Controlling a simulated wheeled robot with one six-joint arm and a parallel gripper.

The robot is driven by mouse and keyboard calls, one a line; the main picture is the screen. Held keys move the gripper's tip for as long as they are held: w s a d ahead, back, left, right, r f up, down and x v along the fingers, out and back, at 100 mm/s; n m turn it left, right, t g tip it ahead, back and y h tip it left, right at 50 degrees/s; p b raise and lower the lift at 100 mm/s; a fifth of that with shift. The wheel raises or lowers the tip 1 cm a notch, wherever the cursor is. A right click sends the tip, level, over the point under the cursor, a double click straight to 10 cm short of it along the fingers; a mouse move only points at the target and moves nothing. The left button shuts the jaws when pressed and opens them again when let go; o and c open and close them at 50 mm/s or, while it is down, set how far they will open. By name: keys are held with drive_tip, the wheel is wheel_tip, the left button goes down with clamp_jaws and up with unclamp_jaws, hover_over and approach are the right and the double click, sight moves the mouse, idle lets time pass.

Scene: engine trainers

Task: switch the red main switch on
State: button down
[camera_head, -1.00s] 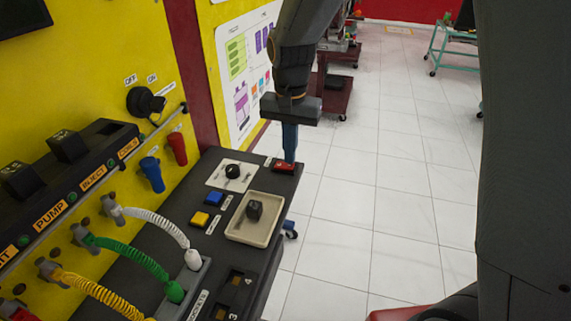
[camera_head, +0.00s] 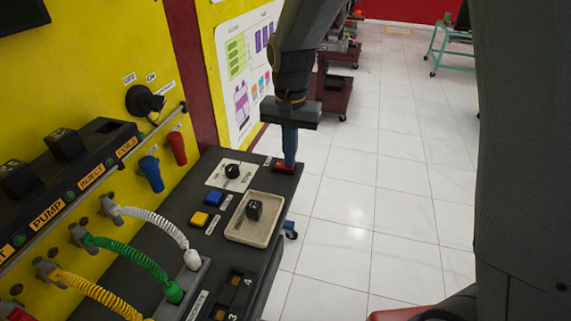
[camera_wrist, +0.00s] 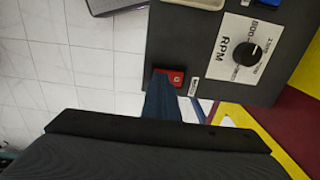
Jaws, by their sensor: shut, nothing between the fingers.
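The red main switch (camera_head: 279,168) sits near the far right corner of the dark console top. In the wrist view the red switch (camera_wrist: 177,76) lies near the console edge, partly covered by the fingers. My gripper (camera_head: 289,163) is shut and empty, its blue fingers pointing down at the switch. The fingertips of my gripper (camera_wrist: 163,78) overlap the switch in both views and look at or very close to its surface. I cannot tell for certain whether they touch, or which way the rocker is tilted.
The RPM knob (camera_head: 233,171) is left of the switch. A beige tray (camera_head: 238,235) with a black knob, a blue button (camera_head: 214,198) and a yellow button (camera_head: 199,218) are nearer. A yellow panel (camera_head: 100,60) rises at left; open floor lies right.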

drive_tip(key=shift+f, duration=0.15)
wheel_tip(320, 180, up, 7)
drive_tip(key=p, duration=0.6)
idle(0.4)
idle(0.4)
drive_tip(key=s+d+f+n+t+b, duration=0.1)
drive_tip(key=s+d+n, duration=0.3)
drive_tip(key=s+d, duration=1.1)
drive_tip(key=shift+f+b, duration=0.3)
drive_tip(key=shift+f, duration=0.3)
